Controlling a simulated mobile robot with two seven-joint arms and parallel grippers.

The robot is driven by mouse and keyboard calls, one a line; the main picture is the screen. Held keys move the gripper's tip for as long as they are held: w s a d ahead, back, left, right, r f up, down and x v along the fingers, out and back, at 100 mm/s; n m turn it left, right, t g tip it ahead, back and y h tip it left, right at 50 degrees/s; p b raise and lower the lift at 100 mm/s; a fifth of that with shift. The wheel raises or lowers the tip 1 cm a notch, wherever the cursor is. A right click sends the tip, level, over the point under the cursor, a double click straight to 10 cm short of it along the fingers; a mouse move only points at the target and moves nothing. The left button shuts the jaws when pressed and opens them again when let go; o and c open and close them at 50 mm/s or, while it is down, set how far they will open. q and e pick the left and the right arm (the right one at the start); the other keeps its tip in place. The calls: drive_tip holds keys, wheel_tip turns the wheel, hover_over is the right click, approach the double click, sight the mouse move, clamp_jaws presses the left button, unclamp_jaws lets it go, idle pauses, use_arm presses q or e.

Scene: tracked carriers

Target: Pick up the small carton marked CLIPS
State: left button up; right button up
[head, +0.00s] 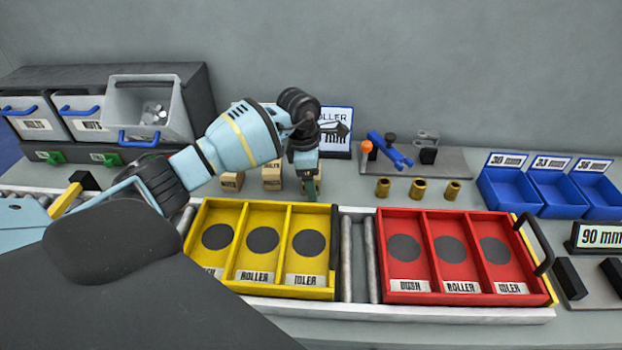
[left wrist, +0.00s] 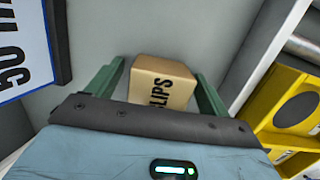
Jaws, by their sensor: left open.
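The small carton marked CLIPS (left wrist: 162,82) is a brown box with black lettering, partly cut off by the gripper body in the left wrist view. It sits between the two green fingers of my left gripper (left wrist: 159,72), which are open with a gap on each side. In the head view my left gripper (head: 309,188) points down over the rightmost of the small cartons, hiding most of that one. My right gripper is not in view.
Two other brown cartons, a left one (head: 232,181) and a middle one (head: 271,178), stand left of the gripper. A yellow tray (head: 335,240) and a red tray (head: 462,213) lie in front. A white sign (head: 337,140) stands behind; blue bins (head: 510,197) are right.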

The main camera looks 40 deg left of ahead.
use_arm(q)
drive_tip(key=c, duration=1.2)
drive_tip(key=shift+r, duration=0.1)
wheel_tip(320, 180, up, 10)
drive_tip(key=shift+f, duration=0.1)
